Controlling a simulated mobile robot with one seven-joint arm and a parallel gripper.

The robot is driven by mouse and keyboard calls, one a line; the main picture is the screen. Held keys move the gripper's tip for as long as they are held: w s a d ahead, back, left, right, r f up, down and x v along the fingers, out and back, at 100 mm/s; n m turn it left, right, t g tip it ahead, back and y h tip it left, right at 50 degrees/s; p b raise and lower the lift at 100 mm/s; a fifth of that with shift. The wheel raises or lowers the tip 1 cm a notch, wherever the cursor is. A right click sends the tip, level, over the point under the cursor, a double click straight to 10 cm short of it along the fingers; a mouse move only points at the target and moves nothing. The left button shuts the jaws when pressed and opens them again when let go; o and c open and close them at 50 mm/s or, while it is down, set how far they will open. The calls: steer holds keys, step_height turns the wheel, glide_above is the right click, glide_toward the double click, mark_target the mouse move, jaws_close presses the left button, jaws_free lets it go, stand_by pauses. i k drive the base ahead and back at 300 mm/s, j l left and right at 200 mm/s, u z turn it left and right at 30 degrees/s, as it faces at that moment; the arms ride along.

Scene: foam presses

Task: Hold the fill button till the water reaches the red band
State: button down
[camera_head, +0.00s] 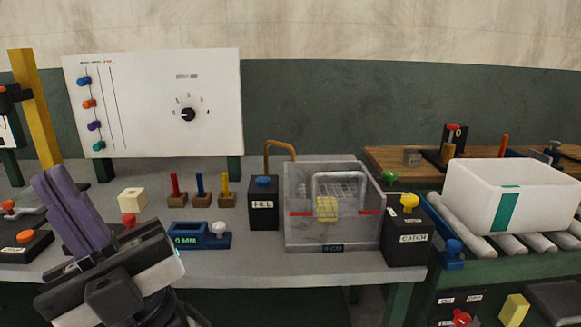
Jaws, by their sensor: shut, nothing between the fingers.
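The fill box (263,215) is black, with a white FILL label and a blue button (263,181) on top. It stands just left of the clear water tank (303,238). A red band (370,212) crosses the tank wall at about mid-height. A yellow block (326,208) and a wire rack show inside the tank; I cannot make out the water level. A brown spout (280,144) curves behind the fill box. My gripper (50,176), with purple fingers, is shut and empty at the left, well apart from the fill button.
A black CATCH box (407,238) with a yellow knob stands right of the tank. Several coloured pegs (200,198) and a blue timer-like device (188,237) lie between my gripper and the fill box. A white bin (470,192) sits on rollers at the right.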

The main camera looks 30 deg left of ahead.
mark_target(263, 180)
steer(key=j+z, duration=0.25)
steer(key=j, duration=0.25)
steer(key=k+j+z, duration=0.2)
steer(key=j, duration=0.2)
steer(key=k+j, duration=0.1)
steer(key=j, duration=0.3)
steer(key=k+j, duration=0.1)
steer(key=j, duration=0.35)
steer(key=k+j+z, duration=0.1)
steer(key=j, duration=0.3)
steer(key=k+j, duration=0.15)
steer(key=j, duration=0.3)
